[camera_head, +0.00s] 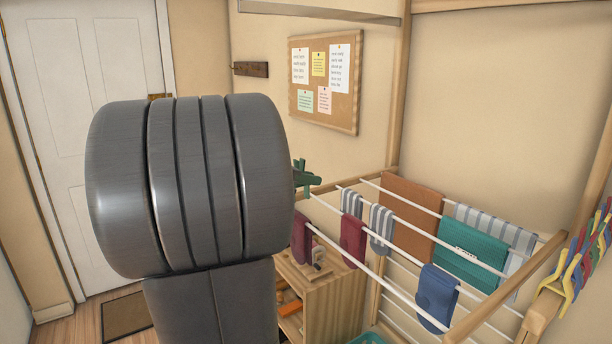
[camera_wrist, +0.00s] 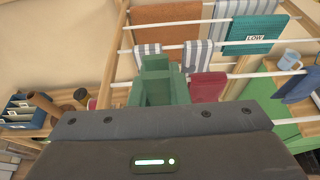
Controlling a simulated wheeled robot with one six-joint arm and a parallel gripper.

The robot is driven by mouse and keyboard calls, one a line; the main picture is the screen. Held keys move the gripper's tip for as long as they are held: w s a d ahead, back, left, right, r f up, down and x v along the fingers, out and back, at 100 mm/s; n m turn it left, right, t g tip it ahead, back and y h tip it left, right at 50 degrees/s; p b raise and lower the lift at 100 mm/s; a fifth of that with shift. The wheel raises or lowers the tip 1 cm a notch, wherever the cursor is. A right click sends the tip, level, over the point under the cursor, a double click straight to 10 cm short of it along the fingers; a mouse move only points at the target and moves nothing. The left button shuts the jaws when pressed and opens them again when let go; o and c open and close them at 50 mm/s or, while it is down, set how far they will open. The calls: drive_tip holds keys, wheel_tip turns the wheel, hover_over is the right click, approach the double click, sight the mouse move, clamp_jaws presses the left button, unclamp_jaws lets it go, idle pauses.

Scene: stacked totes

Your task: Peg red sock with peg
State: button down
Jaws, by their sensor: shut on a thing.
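Two red socks hang on the white rails of the drying rack, one (camera_head: 353,240) near the middle and one (camera_head: 302,238) at its left end, partly hidden by my arm. One red sock (camera_wrist: 208,87) shows in the wrist view, just right of my gripper. My gripper (camera_wrist: 156,68) is shut, with green parts at its tip; the held piece appears to be a green peg, but its outline merges with the jaws. In the head view the green tip (camera_head: 306,176) is above the left red sock and apart from it. No peg is visible on either red sock.
The rack also holds striped socks (camera_head: 381,228), a brown cloth (camera_head: 412,213), a teal towel (camera_head: 472,255) and a blue sock (camera_head: 437,295). A wooden shelf (camera_head: 335,300) stands below. A blue mug (camera_wrist: 290,59) is at right.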

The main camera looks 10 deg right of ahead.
wheel_tip(320, 180, down, 6)
drive_tip(key=b, duration=0.3)
drive_tip(key=shift+f+b, duration=0.2)
drive_tip(key=shift+b, duration=0.1)
idle(0.4)
idle(0.4)
drive_tip(key=c, duration=1.3)
unclamp_jaws()
drive_tip(key=b+v, duration=0.1)
drive_tip(key=v, duration=1.2)
drive_tip(key=shift+a+r, duration=0.15)
drive_tip(key=shift+a, duration=0.2)
drive_tip(key=shift+s, duration=0.1)
